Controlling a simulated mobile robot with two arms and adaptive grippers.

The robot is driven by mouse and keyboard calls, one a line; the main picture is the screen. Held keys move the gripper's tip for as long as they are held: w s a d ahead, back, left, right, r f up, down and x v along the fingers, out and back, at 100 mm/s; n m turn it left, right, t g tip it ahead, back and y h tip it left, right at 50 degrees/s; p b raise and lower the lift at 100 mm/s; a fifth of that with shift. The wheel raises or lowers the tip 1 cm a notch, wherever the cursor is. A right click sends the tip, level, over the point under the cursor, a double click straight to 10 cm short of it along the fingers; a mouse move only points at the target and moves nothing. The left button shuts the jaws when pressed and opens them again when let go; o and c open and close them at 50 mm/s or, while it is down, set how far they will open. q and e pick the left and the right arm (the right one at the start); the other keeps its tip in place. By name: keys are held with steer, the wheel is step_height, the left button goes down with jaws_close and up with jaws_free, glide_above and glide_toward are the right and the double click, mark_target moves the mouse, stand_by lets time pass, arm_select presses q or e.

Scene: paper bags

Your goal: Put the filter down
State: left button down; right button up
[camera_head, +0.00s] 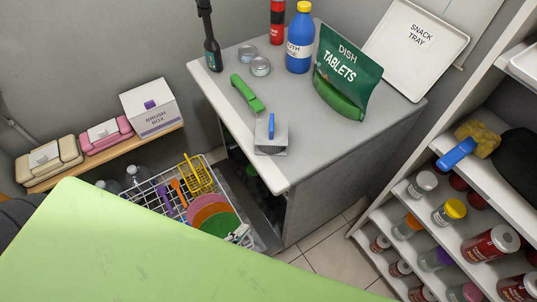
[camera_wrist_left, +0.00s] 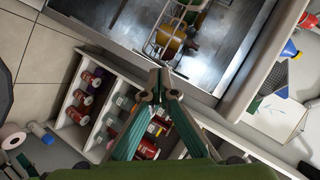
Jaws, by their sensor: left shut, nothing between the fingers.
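The likely filter is a grey square piece with a blue handle (camera_head: 271,137). It lies near the front edge of the grey counter (camera_head: 220,85), apart from my gripper. In the left wrist view my left gripper (camera_wrist_left: 158,75) has its two teal fingers together at the tips, with nothing between them. In the head view only what look like its grey tips (camera_head: 239,233) show beside the wire rack (camera_head: 140,192); a large light green surface covers the rest. My right gripper is not in view.
Shelves with jars (camera_head: 455,210) stand at right. The rack holds coloured plates (camera_head: 210,213).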

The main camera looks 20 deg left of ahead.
arm_select(q)
step_height(320, 180, up, 20)
steer(key=w+d+m+t+h, duration=0.2)
steer(key=m+t, duration=0.2)
steer(key=m, duration=0.2)
steer(key=p, duration=0.2)
glide_toward(278, 146)
steer(key=d, duration=0.1)
steer(key=w+d, duration=0.1)
steer(key=d, duration=0.1)
steer(key=shift+w+d+f, duration=0.15)
steer(key=shift+w+d, duration=0.15)
steer(key=shift+w, duration=0.05)
steer(key=w, duration=0.1)
steer(key=w+a+p, duration=0.1)
steer(key=w, duration=0.1)
steer(key=shift+w+a, duration=0.1)
steer(key=shift+w+a+f, duration=0.15)
steer(key=shift+w+a, duration=0.15)
steer(key=shift+w, duration=0.1)
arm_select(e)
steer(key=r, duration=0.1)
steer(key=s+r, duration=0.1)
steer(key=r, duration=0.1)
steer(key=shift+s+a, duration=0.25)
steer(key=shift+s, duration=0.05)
